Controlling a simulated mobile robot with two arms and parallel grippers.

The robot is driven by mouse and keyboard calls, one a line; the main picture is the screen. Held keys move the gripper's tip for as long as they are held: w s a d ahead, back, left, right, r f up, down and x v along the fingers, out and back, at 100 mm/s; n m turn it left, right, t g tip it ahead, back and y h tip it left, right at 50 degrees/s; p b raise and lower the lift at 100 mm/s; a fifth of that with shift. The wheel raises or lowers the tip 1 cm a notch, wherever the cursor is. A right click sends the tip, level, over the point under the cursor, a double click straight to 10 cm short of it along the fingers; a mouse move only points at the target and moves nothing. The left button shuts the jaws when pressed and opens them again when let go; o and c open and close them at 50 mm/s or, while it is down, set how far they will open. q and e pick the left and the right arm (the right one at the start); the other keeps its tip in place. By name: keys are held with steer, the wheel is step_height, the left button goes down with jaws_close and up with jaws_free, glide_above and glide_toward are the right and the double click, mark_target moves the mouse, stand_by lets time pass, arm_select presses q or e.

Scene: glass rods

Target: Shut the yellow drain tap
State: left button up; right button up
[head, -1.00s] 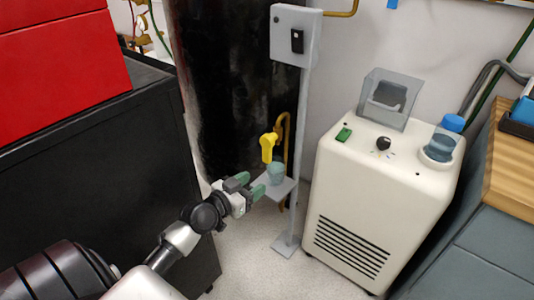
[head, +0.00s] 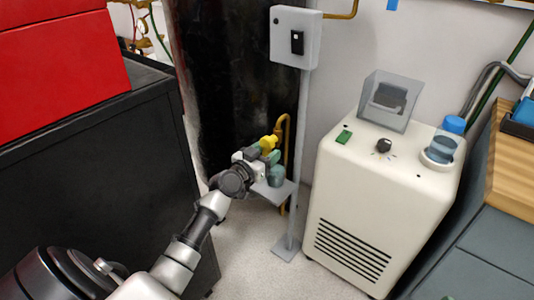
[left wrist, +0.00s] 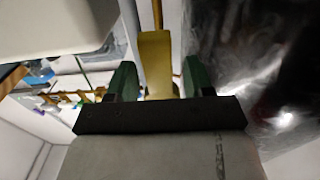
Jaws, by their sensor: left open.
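The yellow drain tap (head: 268,142) sits on a brass pipe (head: 285,135) beside the grey post, partly hidden by my left gripper in the head view. In the left wrist view the yellow tap handle (left wrist: 156,62) lies between the two green fingers. My left gripper (left wrist: 154,80) is open around it, with a gap on each side. My right gripper is out of view.
A grey post (head: 299,160) with a switch box (head: 296,36) stands just right of the tap. A cream machine (head: 385,190) stands farther right. A black cabinet (head: 90,190) with a red box (head: 60,50) fills the left.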

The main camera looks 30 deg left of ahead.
arm_select(q)
steer(key=shift+w, duration=0.25)
jaws_close()
stand_by(0.3)
